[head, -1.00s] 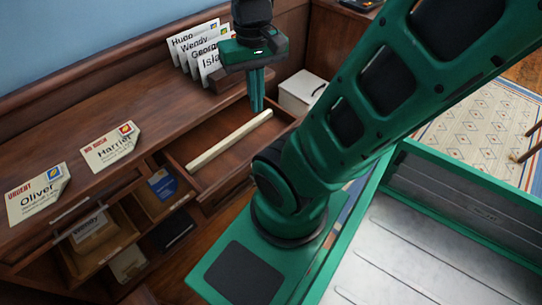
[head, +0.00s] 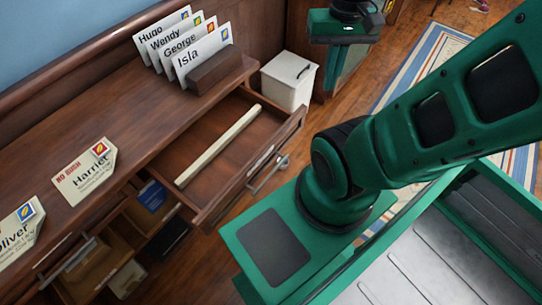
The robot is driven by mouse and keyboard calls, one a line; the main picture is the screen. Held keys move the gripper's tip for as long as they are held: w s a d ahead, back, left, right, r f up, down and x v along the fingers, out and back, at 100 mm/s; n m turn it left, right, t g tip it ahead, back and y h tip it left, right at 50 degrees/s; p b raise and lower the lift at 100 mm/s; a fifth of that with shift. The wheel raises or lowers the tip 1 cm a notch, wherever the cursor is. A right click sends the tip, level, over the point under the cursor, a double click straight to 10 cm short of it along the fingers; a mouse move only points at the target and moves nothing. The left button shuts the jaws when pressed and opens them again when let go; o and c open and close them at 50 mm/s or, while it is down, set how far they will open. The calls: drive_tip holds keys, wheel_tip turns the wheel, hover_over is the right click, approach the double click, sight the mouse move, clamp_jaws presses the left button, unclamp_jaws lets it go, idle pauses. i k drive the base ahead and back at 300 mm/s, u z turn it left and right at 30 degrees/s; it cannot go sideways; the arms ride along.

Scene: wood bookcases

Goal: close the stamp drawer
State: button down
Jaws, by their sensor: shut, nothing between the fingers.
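The stamp drawer (head: 282,139) is pulled out from the wooden desk in the head view. Its metal handle (head: 268,177) shows on the front panel. A long cream strip (head: 218,145) lies along the inside of the drawer, which otherwise looks empty. My gripper (head: 338,88) is to the right of the drawer and apart from it, pointing down with its green fingers shut and empty. My green arm covers part of the area to the right of the drawer.
Letters stand in a wooden holder (head: 216,72) on the desk top (head: 120,120), and two more letters lie flat, one the Harriet letter (head: 84,172). A white box (head: 288,80) stands behind the drawer. Open cubbies are below. My green tray is at lower right.

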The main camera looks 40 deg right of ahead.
sight(209, 168)
drive_tip(key=z, duration=0.35)
drive_tip(key=k, duration=1.2)
drive_tip(key=u, duration=0.3)
